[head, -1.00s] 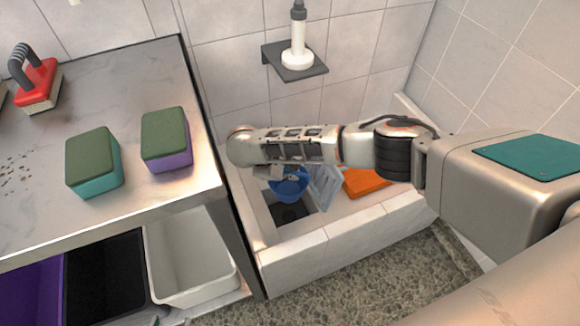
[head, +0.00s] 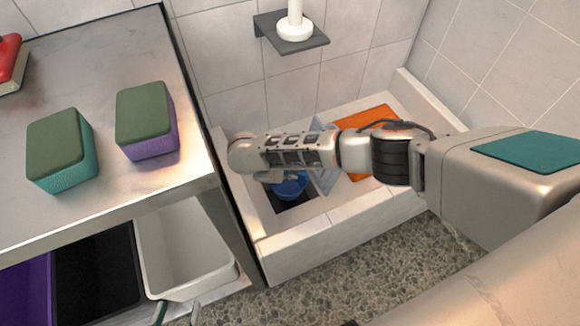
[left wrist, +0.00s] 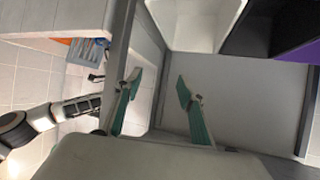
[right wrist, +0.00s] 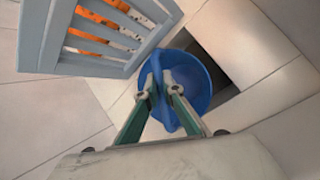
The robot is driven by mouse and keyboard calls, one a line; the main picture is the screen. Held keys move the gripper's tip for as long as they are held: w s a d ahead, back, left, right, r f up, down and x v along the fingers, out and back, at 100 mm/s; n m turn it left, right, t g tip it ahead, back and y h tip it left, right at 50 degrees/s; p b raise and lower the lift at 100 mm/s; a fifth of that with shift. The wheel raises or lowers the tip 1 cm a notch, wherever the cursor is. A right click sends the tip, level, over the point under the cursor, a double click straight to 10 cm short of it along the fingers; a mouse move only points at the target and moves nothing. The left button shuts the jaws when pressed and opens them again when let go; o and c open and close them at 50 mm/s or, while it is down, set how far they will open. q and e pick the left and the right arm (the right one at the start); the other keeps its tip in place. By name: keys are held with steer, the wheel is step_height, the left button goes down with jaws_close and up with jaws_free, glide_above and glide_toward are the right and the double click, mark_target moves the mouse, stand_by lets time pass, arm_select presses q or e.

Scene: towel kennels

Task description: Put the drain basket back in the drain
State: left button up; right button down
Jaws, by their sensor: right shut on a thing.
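The blue drain basket (head: 291,187) hangs at the dark square drain opening (head: 293,203) in the tiled basin. In the right wrist view the basket (right wrist: 198,82) partly covers the dark drain opening (right wrist: 229,88). Whether it is above the opening or partly in it, I cannot tell. My right gripper (right wrist: 163,90) is shut on the basket's blue handle; in the head view my arm hides much of it. My left gripper (left wrist: 158,83) is open and empty, near the shelf under the counter. In the head view only its tips (head: 178,313) show at the bottom edge.
A blue-grey slatted grate (right wrist: 98,38) stands tilted beside the basket, with an orange mat (head: 368,122) beyond it. The basin's raised tiled rim (head: 340,222) surrounds them. Left is a counter (head: 95,80) with two sponges; a white bin (head: 182,245) stands below.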

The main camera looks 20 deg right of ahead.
mark_target(295, 188)
step_height(295, 188, down, 3)
steer(key=shift+s+r+b, duration=0.1)
steer(key=shift+b, duration=0.25)
steer(key=shift+f+b, duration=0.3)
steer(key=shift+f, duration=0.5)
steer(key=shift+f+b, duration=0.3)
steer(key=shift+f, duration=0.45)
steer(key=shift+f+b, duration=0.35)
steer(key=shift+f, duration=0.95)
arm_select(q)
steer(key=shift+w+d+r+n+t+h, duration=0.2)
steer(key=shift+w+d+r, duration=0.2)
steer(key=shift+d+r, duration=0.2)
steer(key=shift+w+d+r+n+t+h, duration=0.2)
steer(key=shift+w+d+r, duration=0.2)
steer(key=shift+d+r, duration=0.15)
steer(key=shift+s+f, duration=0.2)
arm_select(e)
steer(key=c, duration=2.1)
jaws_free()
steer(key=shift+c, duration=0.2)
steer(key=shift+o, duration=0.5)
